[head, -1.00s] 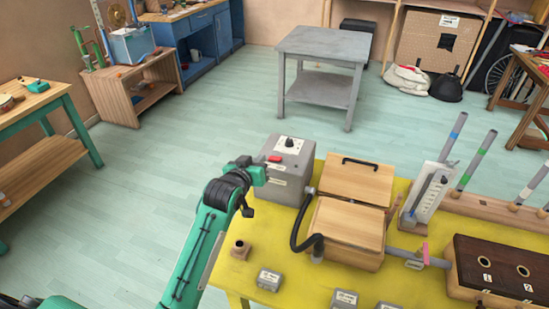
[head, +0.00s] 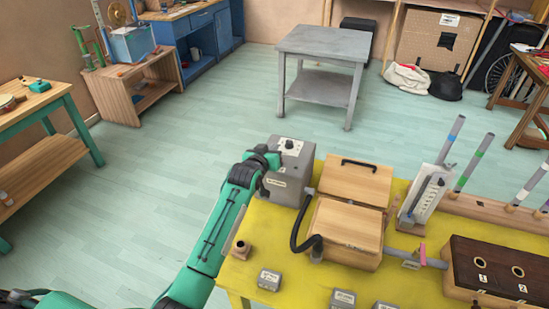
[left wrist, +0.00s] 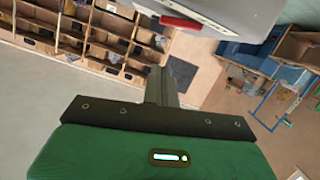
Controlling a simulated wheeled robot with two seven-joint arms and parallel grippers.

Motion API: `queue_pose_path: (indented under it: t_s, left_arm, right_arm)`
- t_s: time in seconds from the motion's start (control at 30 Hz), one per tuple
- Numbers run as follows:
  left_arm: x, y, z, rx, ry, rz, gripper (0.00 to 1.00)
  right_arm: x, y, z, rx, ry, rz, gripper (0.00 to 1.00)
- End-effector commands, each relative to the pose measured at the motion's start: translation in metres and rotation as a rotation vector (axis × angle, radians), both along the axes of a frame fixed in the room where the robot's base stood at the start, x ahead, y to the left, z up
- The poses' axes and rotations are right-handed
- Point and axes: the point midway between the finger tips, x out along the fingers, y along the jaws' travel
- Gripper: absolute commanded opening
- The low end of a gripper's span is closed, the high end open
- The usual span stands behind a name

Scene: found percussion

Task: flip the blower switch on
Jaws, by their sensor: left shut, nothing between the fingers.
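The grey blower box (head: 300,167) stands at the far left corner of the yellow table, with a black knob on its top panel. Its red switch (left wrist: 180,22) shows at the top of the left wrist view, on the edge of the grey box (left wrist: 240,15); in the head view my left wrist hides it. My left gripper (head: 270,159) is at the left side of the box, near its top. In the left wrist view its fingers (left wrist: 161,86) are shut and empty, below the switch in the picture. I cannot tell whether they touch it. My right gripper is not in view.
A black hose (head: 298,236) runs beside the wooden bellows box (head: 345,232) right of the blower. Small grey labelled blocks (head: 269,280) and a wooden socket (head: 241,249) sit on the yellow table (head: 262,232). Open floor lies to the left, and a grey table (head: 325,42) stands behind.

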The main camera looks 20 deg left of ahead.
Motion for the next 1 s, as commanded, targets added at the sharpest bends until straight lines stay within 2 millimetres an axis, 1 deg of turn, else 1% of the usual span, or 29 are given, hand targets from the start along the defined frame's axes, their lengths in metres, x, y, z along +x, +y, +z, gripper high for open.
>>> queue_pose_path:
  t_s: [0.03, 0.1, 0.2, 0.3, 0.7, 0.77, 0.9, 1.0]
  left_arm:
    - [-0.002, -0.003, -0.011, 0.0, 0.008, 0.0, 0.0]
    - [-0.003, -0.005, -0.021, -0.001, 0.006, -0.001, 0.0]
    - [-0.003, -0.007, -0.031, -0.001, 0.005, -0.001, 0.0]
    - [-0.003, -0.008, -0.037, -0.001, 0.003, 0.0, 0.0]
    - [-0.003, -0.008, -0.039, 0.004, 0.003, -0.001, 0.0]
    - [-0.003, -0.009, -0.041, 0.025, 0.002, -0.001, 0.0]
    - [-0.003, -0.012, -0.047, 0.123, -0.001, 0.0, 0.0]
    - [-0.003, -0.011, -0.047, 0.117, -0.001, 0.0, 0.0]
  right_arm:
    - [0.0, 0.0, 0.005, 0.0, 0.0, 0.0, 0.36]
    - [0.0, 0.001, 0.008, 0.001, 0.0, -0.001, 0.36]
    - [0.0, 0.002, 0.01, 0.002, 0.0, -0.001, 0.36]
    - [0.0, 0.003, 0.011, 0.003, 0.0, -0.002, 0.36]
    - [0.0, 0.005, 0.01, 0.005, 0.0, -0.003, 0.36]
    - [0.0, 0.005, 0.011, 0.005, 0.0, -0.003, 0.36]
    - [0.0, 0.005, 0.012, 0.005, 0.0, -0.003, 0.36]
    - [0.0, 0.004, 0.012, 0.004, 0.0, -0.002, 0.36]
